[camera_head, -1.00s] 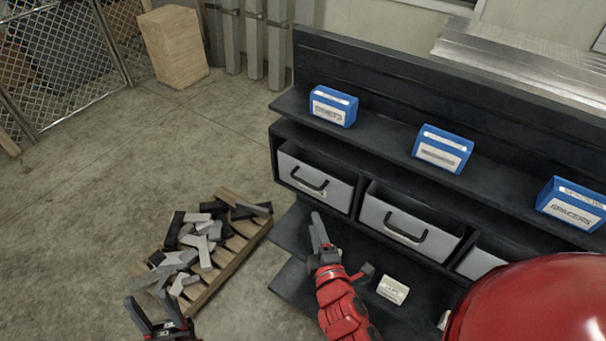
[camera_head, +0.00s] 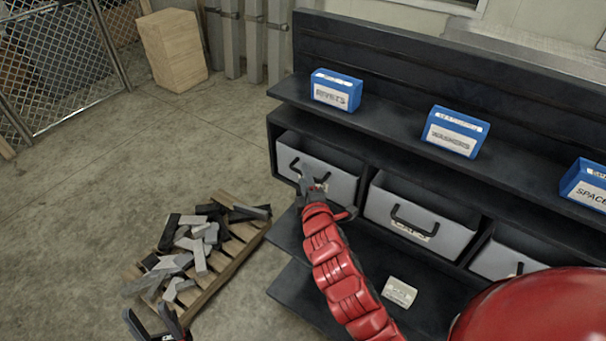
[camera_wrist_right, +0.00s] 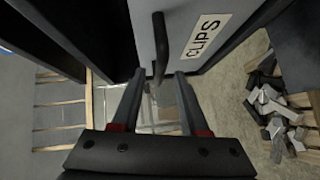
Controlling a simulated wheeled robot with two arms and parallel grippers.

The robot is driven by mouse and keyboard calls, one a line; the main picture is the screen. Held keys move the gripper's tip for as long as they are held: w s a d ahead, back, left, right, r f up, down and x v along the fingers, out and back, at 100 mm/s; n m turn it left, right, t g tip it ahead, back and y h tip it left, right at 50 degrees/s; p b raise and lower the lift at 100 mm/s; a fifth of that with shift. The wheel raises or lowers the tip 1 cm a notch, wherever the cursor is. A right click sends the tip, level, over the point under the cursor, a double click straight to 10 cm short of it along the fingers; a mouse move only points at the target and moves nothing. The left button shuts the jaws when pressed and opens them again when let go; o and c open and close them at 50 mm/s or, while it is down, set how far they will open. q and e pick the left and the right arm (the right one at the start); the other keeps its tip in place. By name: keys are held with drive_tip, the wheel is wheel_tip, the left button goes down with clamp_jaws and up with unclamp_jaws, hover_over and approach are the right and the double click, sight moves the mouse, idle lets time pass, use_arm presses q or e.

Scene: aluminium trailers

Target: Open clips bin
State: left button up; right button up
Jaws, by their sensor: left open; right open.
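The clips bin (camera_head: 343,185) is the grey leftmost drawer in the dark shelf unit; its CLIPS label shows in the right wrist view (camera_wrist_right: 208,36). Its black handle (camera_wrist_right: 159,45) stands between my right gripper's fingertips (camera_wrist_right: 158,82), at their far end. In the head view my right gripper (camera_head: 315,181) is open in front of this bin and hides most of the handle. Whether a finger touches the handle cannot be told. My left gripper (camera_head: 155,324) is open and empty at the bottom left, near the pallet.
A middle grey bin (camera_head: 447,236) and a right one (camera_head: 497,262) sit beside it. Blue boxes, such as the rivets box (camera_head: 336,91), stand on the shelf above. A wooden pallet (camera_head: 233,252) with metal offcuts lies on the floor at left. A white card (camera_head: 399,291) lies on the lower shelf.

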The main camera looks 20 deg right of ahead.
drive_tip(key=shift+w+d+f, duration=0.1)
drive_tip(key=shift+w+f, duration=0.1)
drive_tip(key=shift+w, duration=1.05)
clamp_jaws()
idle(0.6)
